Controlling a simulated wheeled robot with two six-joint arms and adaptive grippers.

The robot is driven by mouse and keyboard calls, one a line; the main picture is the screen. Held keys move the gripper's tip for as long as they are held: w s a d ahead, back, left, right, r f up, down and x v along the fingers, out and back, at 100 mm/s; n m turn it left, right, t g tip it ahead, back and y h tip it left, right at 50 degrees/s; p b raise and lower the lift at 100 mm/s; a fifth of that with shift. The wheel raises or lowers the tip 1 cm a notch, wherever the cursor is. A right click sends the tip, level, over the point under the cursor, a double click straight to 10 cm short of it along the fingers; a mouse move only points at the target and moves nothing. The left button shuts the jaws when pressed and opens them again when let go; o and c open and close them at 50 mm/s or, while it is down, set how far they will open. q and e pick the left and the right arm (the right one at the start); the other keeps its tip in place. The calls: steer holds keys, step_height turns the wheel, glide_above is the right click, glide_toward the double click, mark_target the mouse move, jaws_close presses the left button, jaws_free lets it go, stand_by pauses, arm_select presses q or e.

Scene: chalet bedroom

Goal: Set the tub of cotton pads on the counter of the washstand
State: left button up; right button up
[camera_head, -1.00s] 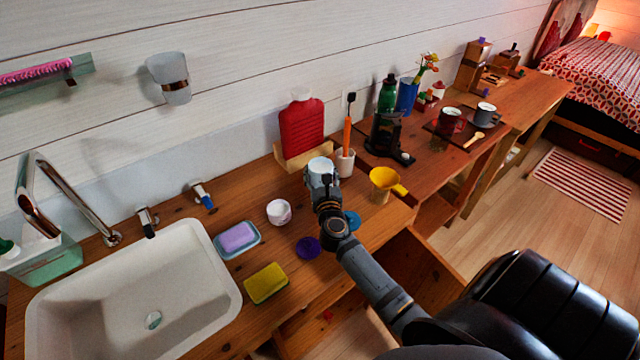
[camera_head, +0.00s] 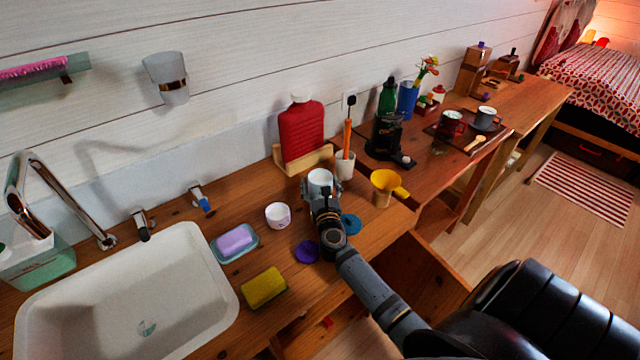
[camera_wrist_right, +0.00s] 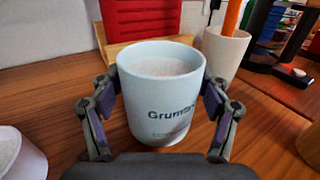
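A pale tub (camera_head: 320,177) with white contents stands upright between the fingers of my right gripper (camera_head: 320,190). In the wrist view the tub (camera_wrist_right: 160,100) shows dark lettering, and a finger pad presses on each side of it. It is over the wooden counter of the washstand (camera_head: 240,292), in front of the red hot-water bottle. Its base is very close to the wood; I cannot tell whether it touches. My left gripper is out of view.
A small white pot (camera_head: 278,216) stands left of the tub, a white cup with an orange toothbrush (camera_head: 345,165) to its right. The red bottle (camera_head: 302,130) is behind. A yellow funnel-like cup (camera_head: 384,186), soap dish (camera_head: 236,242), sponge (camera_head: 264,287) and sink (camera_head: 130,290) are around.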

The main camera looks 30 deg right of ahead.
steer(key=shift+r, duration=0.3)
steer(key=b+v, duration=0.1)
steer(key=v, duration=1)
steer(key=shift+s+f+b, duration=0.2)
steer(key=shift+b, duration=0.2)
steer(key=shift+s+a+r, duration=0.1)
steer(key=shift+s+a, duration=0.1)
steer(key=shift+s, duration=0.1)
